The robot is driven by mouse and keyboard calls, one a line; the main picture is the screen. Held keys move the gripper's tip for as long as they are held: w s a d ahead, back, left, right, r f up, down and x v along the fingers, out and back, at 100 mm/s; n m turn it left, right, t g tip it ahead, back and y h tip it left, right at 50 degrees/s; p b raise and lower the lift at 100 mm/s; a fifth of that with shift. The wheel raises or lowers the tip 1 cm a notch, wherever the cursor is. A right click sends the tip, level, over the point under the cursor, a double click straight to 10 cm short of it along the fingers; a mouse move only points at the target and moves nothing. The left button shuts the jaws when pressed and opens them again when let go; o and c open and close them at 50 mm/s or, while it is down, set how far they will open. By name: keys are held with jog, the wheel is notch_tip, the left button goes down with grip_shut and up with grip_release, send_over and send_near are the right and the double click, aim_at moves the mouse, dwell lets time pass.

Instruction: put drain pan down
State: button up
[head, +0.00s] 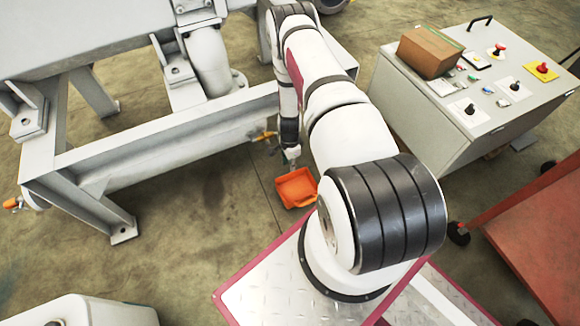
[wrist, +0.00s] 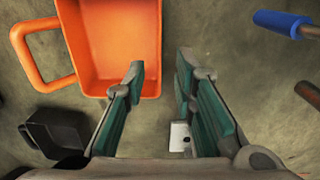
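The drain pan is an orange open tray. In the head view the drain pan (head: 296,190) is low by the floor, just below my gripper (head: 291,158). In the wrist view the drain pan (wrist: 112,45) fills the upper left, with its loop handle on the left. My gripper (wrist: 161,66) has its two green-padded fingers apart. The left finger overlaps the pan's inside and the right finger is beyond its right wall, so the wall's line lies between them. No finger visibly presses on the wall. Whether the pan rests fully on the floor is hard to tell.
The grey steel frame (head: 170,145) stands left of my arm. A control cabinet (head: 430,120) with a brown box (head: 430,52) stands right. A red cart (head: 540,240) is at lower right. The wrist view shows a dark container (wrist: 60,135) and a blue-handled bar (wrist: 280,22).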

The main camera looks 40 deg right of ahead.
jog(key=shift+r+p, duration=0.65)
jog(key=shift+r, duration=1.5)
